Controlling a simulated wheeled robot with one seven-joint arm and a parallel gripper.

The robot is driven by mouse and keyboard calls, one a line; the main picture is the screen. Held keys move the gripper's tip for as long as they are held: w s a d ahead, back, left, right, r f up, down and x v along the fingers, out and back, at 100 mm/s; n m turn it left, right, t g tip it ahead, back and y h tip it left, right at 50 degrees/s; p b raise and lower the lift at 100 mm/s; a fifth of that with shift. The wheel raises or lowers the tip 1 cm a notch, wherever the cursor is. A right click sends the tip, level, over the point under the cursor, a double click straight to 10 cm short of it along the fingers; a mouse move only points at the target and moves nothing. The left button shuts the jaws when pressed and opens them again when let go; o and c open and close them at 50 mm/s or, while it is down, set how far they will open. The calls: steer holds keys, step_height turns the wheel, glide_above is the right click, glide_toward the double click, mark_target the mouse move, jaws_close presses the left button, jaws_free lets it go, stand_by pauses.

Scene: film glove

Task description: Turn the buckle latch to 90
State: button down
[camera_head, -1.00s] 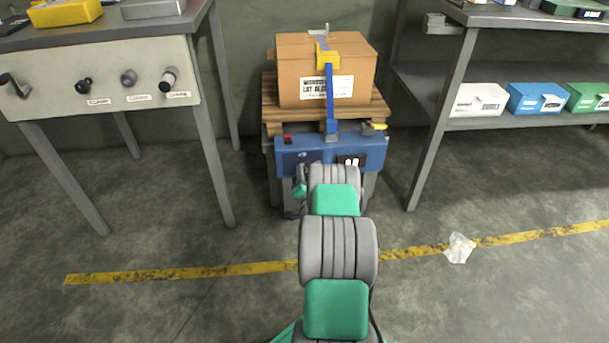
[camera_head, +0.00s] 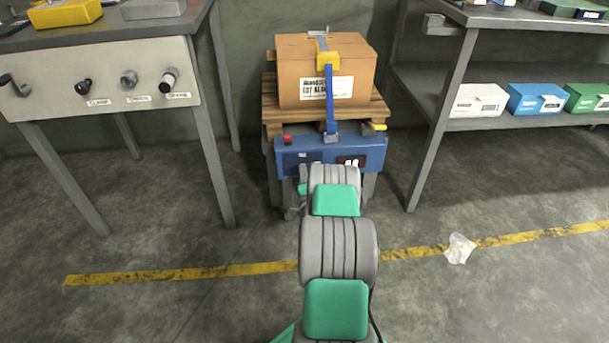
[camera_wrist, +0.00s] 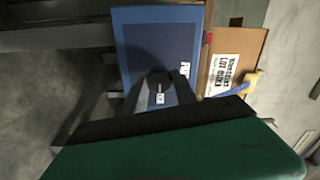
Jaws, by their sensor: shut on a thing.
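A black knob (camera_wrist: 158,80) sits on the blue front panel (camera_wrist: 137,50) in the wrist view. It has a small white tag, and I take it to be the buckle latch. My gripper (camera_wrist: 158,93) has its dark fingers on both sides of the knob and is shut on it. The green gripper body fills the bottom of that view. In the head view my arm hides the knob and gripper. The blue panel shows there below the pallet, with a small dark display (camera_head: 351,162) whose digits I cannot read surely.
A carton (camera_head: 300,70) stands on a wooden pallet (camera_head: 384,105), held by a blue strap (camera_head: 330,100) with a yellow piece on top. A grey bench (camera_head: 190,50) with several knobs stands left. A shelf (camera_head: 470,124) with bins stands right. The floor between is mostly clear.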

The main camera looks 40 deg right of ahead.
stand_by(0.3)
steer(key=c, duration=1)
jaws_free()
steer(key=v, duration=0.7)
steer(key=shift+s+a, duration=0.25)
steer(key=shift+s, duration=0.1)
